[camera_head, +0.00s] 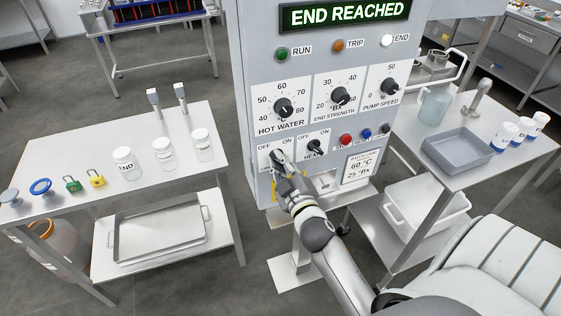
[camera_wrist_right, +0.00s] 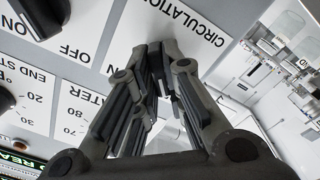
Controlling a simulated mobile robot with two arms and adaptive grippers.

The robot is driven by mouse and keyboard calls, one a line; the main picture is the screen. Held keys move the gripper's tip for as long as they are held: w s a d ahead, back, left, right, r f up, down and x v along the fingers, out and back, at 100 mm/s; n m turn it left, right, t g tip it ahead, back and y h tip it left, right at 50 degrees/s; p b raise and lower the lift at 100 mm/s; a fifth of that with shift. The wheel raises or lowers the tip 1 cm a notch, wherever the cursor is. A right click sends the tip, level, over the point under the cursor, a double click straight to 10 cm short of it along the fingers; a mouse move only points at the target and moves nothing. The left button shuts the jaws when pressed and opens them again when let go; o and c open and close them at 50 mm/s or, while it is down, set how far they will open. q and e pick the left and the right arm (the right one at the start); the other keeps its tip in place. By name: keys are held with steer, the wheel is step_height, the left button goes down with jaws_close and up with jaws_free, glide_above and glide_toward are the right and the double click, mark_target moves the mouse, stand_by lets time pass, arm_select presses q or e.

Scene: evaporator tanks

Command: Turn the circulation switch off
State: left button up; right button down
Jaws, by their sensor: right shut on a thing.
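The grey control panel (camera_head: 258,110) stands in the middle of the head view. The circulation switch (camera_head: 276,156) sits at its lower left, between OFF and ON marks, and is mostly covered by my right gripper (camera_head: 281,168). In the right wrist view my gripper (camera_wrist_right: 160,62) has its fingers close together at the plate with the upside-down CIRCULATION label (camera_wrist_right: 192,22). My left gripper is not in view.
The heat switch (camera_head: 314,147) is just right of the circulation switch. Red (camera_head: 346,139) and blue (camera_head: 366,133) buttons lie farther right. The display (camera_head: 345,13) reads END REACHED and the END lamp (camera_head: 387,40) is white. Tables with jars and a tray flank the panel.

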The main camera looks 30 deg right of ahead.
steer(key=shift+n, duration=0.5)
steer(key=c, duration=1.5)
jaws_free()
steer(key=v, duration=0.7)
steer(key=shift+s, duration=0.2)
